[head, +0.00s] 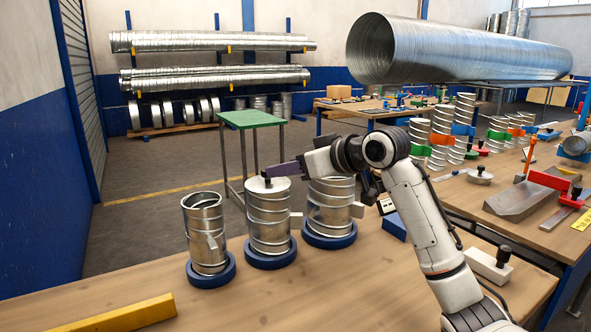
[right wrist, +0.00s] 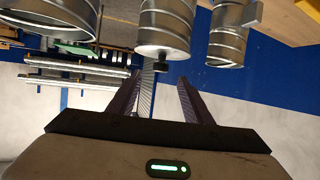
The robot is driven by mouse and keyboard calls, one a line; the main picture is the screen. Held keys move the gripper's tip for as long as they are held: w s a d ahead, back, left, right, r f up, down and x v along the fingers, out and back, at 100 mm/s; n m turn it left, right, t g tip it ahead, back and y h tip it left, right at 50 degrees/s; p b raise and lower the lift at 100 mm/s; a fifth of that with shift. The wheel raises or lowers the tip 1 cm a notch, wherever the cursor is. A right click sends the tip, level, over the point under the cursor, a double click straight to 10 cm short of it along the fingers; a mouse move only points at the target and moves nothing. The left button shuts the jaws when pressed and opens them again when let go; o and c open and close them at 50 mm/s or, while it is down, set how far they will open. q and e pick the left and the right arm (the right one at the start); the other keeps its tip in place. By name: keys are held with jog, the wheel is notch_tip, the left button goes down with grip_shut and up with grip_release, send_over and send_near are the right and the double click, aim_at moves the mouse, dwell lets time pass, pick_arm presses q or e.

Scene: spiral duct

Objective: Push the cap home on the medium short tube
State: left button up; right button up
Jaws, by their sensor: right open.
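The medium short tube (head: 268,222) is the middle of three spiral metal tubes and stands upright in a blue ring. A flat metal cap (head: 257,186) with a small black knob lies on its top; I cannot tell how deep it sits. My right gripper (head: 276,175) is over this cap, partly hiding it. In the right wrist view the picture is upside down; the open fingers (right wrist: 160,78) point towards the cap's black knob (right wrist: 162,59), with nothing held between them. The tube also shows there (right wrist: 165,22). My left gripper is out of view.
A narrower open tube (head: 206,238) stands to the left and a wider open tube (head: 330,210) to the right, close by my right arm. A yellow bar (head: 115,314) lies at the table's front left. The front middle of the table is clear.

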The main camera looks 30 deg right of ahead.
jog(key=shift+v, duration=1.2)
